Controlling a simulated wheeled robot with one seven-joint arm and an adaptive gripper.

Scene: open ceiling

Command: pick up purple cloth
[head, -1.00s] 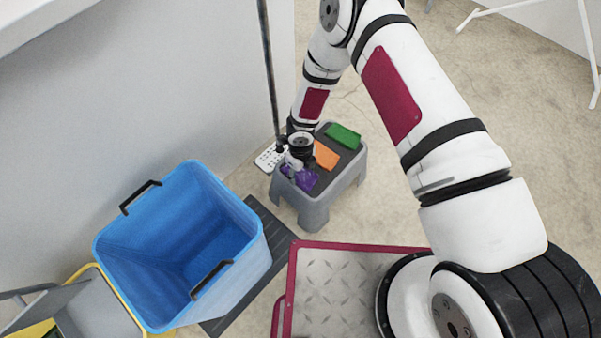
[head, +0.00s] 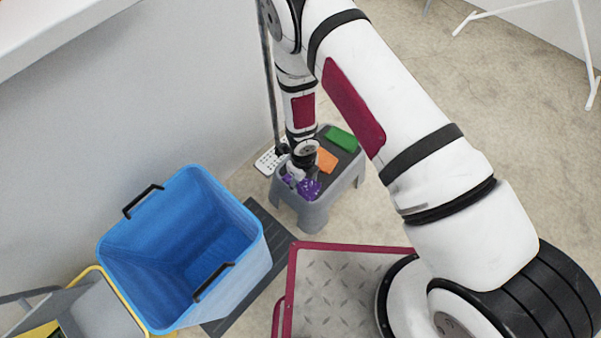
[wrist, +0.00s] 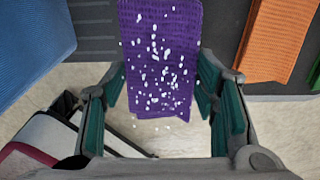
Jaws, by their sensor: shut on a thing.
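The purple cloth (head: 309,189) is at the near end of the grey step stool (head: 315,213), partly hidden by my gripper (head: 304,172) in the head view. In the wrist view the purple cloth (wrist: 160,45), speckled with white bits, runs down between the two teal-padded fingers of my gripper (wrist: 160,108). The fingers are shut on the cloth, with its lower edge between them. The cloth's far part lies toward the dark stool top. I cannot tell how much of it is lifted.
An orange cloth (head: 326,160) and a green cloth (head: 342,138) lie farther back on the stool. A large blue bin (head: 243,240) stands to the left. A white remote-like object (head: 268,161) and a dark pole (head: 269,80) are behind the stool.

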